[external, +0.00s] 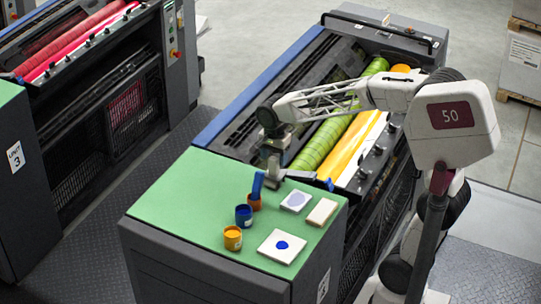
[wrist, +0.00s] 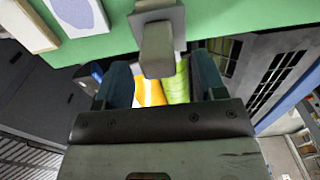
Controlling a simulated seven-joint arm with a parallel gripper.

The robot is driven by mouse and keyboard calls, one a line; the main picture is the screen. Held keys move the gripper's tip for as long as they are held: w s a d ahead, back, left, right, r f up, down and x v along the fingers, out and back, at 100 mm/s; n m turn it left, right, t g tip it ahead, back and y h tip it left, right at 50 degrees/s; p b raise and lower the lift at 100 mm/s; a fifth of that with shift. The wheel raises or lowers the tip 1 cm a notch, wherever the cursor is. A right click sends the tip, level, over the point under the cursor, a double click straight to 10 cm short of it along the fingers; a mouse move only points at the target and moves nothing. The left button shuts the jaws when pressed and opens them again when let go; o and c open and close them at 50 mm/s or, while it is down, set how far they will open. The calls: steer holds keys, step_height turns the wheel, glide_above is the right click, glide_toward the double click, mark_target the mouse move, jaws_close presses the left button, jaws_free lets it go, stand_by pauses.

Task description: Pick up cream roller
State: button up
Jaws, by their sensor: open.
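My gripper (external: 272,160) hangs over the far end of the green tabletop (external: 200,195), its fingers pointing down. In the wrist view its two dark fingers (wrist: 162,72) are apart. A grey-brown block on a square plate (wrist: 157,15) shows between them; I cannot tell whether it touches them. I see no shape that is clearly a cream roller. The nearest in colour is a flat cream block (external: 322,212) at the tabletop's right edge, right of the gripper in the external view. A cream block also shows at the wrist view's top left (wrist: 27,25).
A blue piece (external: 258,184) rises by the orange pot. A pale pad (external: 296,201) and blue-dotted card (external: 270,247) lie nearby.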

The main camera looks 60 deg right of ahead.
steer(key=shift+f, duration=1.55)
steer(key=shift+c, duration=0.3)
steer(key=c, duration=1)
steer(key=shift+o, duration=0.2)
steer(key=shift+r, duration=0.1)
steer(key=shift+r, duration=0.8)
step_height(320, 180, up, 2)
steer(key=shift+s, duration=0.1)
steer(key=s+a+r, duration=0.1)
steer(key=s+a, duration=0.1)
steer(key=s, duration=1.3)
steer(key=shift+s+a, duration=0.2)
steer(key=shift+s, duration=0.1)
